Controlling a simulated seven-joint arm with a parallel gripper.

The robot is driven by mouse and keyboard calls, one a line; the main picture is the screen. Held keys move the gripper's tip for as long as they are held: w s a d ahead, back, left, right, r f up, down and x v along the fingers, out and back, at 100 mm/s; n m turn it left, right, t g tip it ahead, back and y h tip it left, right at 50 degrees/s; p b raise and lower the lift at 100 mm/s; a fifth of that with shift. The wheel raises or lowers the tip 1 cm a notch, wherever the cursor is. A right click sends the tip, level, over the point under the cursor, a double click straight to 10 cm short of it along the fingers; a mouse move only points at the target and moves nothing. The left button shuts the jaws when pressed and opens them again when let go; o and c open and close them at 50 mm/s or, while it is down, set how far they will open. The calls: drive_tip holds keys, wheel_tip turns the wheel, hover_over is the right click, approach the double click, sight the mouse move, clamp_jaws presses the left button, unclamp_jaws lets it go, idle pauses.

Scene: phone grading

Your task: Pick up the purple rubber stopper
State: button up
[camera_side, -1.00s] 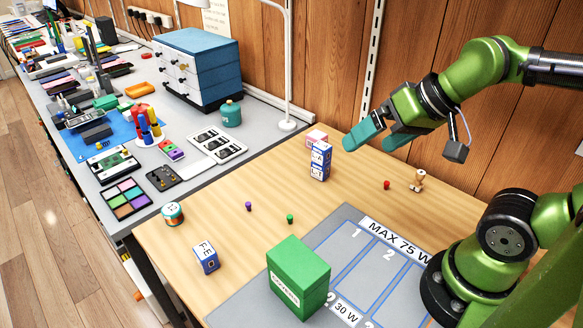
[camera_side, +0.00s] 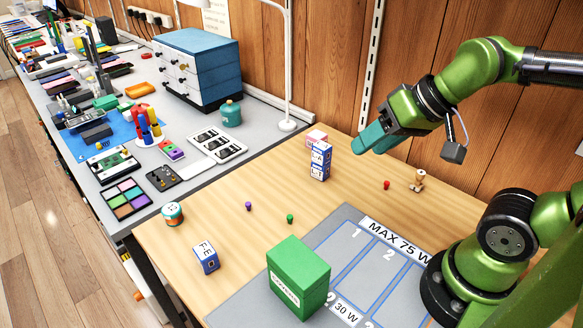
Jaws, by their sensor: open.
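The purple rubber stopper (camera_side: 248,206) is a tiny piece standing on the wooden table (camera_side: 215,230), left of a small green stopper (camera_side: 290,218). My gripper (camera_side: 366,144) has teal fingers and is above the back of the table, up and to the right of the purple stopper and well apart from it. The fingers overlap in this view, so the gap between them is hidden. Nothing shows held in the gripper.
A stack of lettered boxes (camera_side: 320,160) stands below and left of my gripper. A green box (camera_side: 298,278), a blue-and-white box (camera_side: 206,257) and a round jar (camera_side: 173,213) stand nearer the front. A red stopper (camera_side: 387,185) and a wooden figure (camera_side: 417,181) stand at right.

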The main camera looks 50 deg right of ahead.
drive_tip(key=w+a+f+n+g, duration=0.1)
drive_tip(key=w+a+f+g, duration=0.15)
drive_tip(key=w, duration=0.45)
drive_tip(key=w+a+f+n+g, duration=0.1)
drive_tip(key=w+a+n+g, duration=0.15)
drive_tip(key=w, duration=0.35)
drive_tip(key=n+g+h, duration=0.2)
hover_over(248, 203)
drive_tip(key=f, duration=1.4)
drive_tip(key=shift+s+a+f, duration=0.1)
drive_tip(key=shift+s+a, duration=0.1)
drive_tip(key=shift+a, duration=0.1)
drive_tip(key=shift+w+d+f, duration=0.1)
drive_tip(key=shift+d+f, duration=0.05)
drive_tip(key=shift+f, duration=1.2)
drive_tip(key=shift+w+d+f, duration=0.1)
drive_tip(key=shift+d+f, duration=0.05)
drive_tip(key=shift+f, duration=1.2)
clamp_jaws()
